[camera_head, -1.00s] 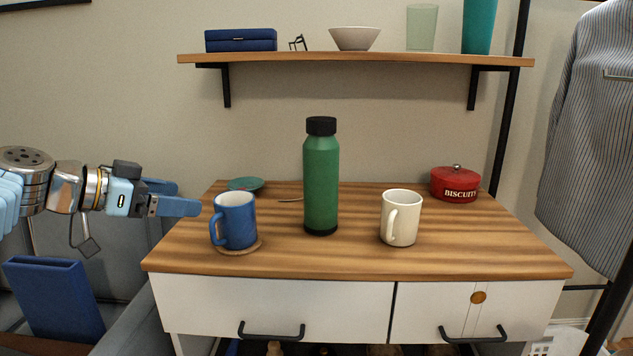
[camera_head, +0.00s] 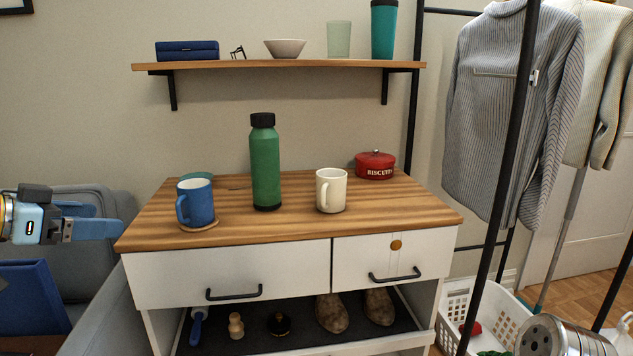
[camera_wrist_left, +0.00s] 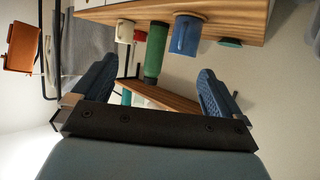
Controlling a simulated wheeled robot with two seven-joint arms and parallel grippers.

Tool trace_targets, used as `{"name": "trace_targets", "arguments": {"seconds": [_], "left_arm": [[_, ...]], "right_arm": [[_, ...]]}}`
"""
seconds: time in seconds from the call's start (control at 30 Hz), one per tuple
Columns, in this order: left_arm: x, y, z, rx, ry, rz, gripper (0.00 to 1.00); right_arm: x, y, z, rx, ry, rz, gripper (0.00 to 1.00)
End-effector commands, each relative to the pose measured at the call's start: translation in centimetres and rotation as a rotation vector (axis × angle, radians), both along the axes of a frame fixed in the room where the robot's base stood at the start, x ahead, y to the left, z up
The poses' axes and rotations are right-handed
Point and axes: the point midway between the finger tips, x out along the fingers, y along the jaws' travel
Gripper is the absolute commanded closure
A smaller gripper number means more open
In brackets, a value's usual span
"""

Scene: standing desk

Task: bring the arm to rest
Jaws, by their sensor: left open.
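My left gripper (camera_head: 98,218) is at the left edge of the head view, left of the desk and apart from everything on it. In the left wrist view its two fingers (camera_wrist_left: 155,92) are spread with nothing between them. The wooden desk top (camera_head: 300,225) holds a blue mug (camera_head: 198,203) on a round coaster, a green bottle (camera_head: 265,165) with a black cap, and a white mug (camera_head: 331,191). The blue mug also shows upside down in the left wrist view (camera_wrist_left: 186,36). A metal part of my right arm shows at the bottom right; my right gripper is not visible.
A red biscuit tin (camera_head: 375,166) stands at the desk's back right. A wall shelf (camera_head: 280,64) hangs above. A clothes rack pole (camera_head: 507,150) and a white basket (camera_head: 500,310) stand right of the desk. A grey armchair (camera_head: 85,185) is at left.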

Motion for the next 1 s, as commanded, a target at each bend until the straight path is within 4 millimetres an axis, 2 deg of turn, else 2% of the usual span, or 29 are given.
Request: {"name": "trace_targets", "arguments": {"seconds": [0.27,0.37,0.47,0.57,0.67,0.77,0.87,0.9,0.97,1.0], "left_arm": [[2.7,-0.4,-4.2,-0.038,0.106,0.038,0.00],[3.9,-0.7,-6.5,-0.053,0.160,0.060,0.00],[5.3,-1.1,-9.4,-0.071,0.227,0.086,0.00],[6.8,-1.8,-13.3,-0.088,0.312,0.120,0.00],[8.0,-2.8,-17.9,-0.103,0.407,0.161,0.00],[9.0,-4.4,-24.1,-0.111,0.529,0.212,0.00],[9.0,-7.1,-32.1,-0.105,0.677,0.272,0.00],[8.6,-8.4,-35.4,-0.099,0.735,0.296,0.00],[7.4,-10.5,-40.2,-0.086,0.814,0.328,0.00],[6.3,-11.9,-43.3,-0.074,0.864,0.347,0.00]], "right_arm": [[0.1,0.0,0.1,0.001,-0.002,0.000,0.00],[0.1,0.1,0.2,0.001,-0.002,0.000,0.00],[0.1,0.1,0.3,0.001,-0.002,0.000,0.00],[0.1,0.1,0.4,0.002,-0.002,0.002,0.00],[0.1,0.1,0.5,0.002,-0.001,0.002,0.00],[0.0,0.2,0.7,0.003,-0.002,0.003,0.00],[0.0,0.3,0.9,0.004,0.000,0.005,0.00],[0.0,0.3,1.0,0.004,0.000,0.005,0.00],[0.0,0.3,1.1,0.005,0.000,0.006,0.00],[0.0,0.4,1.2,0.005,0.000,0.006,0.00]]}}
